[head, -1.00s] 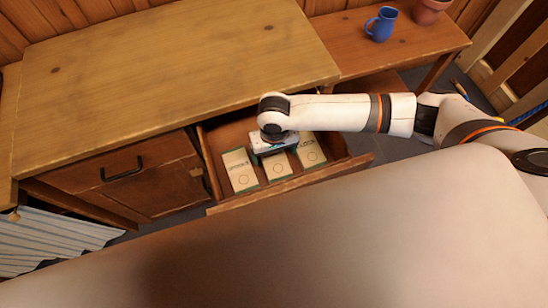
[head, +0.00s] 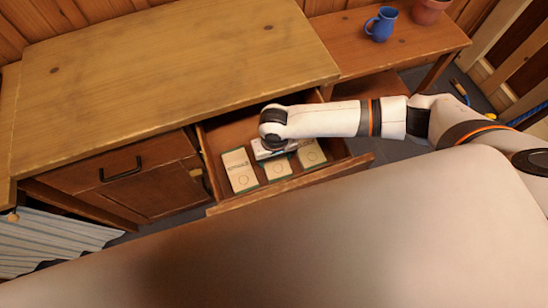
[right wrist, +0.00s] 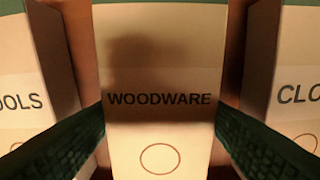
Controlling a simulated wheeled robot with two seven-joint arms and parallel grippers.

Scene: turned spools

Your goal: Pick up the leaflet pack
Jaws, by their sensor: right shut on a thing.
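Three pale leaflet packs with green edges lie side by side in the open drawer. The middle leaflet pack (head: 278,168) reads WOODWARE in the right wrist view (right wrist: 160,135). My right gripper (head: 272,150) is down in the drawer at the far end of this pack. In the right wrist view, my right gripper's dark fingers (right wrist: 161,112) are at both sides of the WOODWARE pack, shut on it. In the head view the hand hides the pack's far end and the fingertips. My left gripper is not in view.
The left pack (head: 239,170) and the right pack (head: 311,153) lie close beside the middle one. The drawer's front wall (head: 300,185) is near, and the wooden worktop (head: 170,70) is behind. A blue mug (head: 381,24) and a clay pot (head: 430,10) stand back right.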

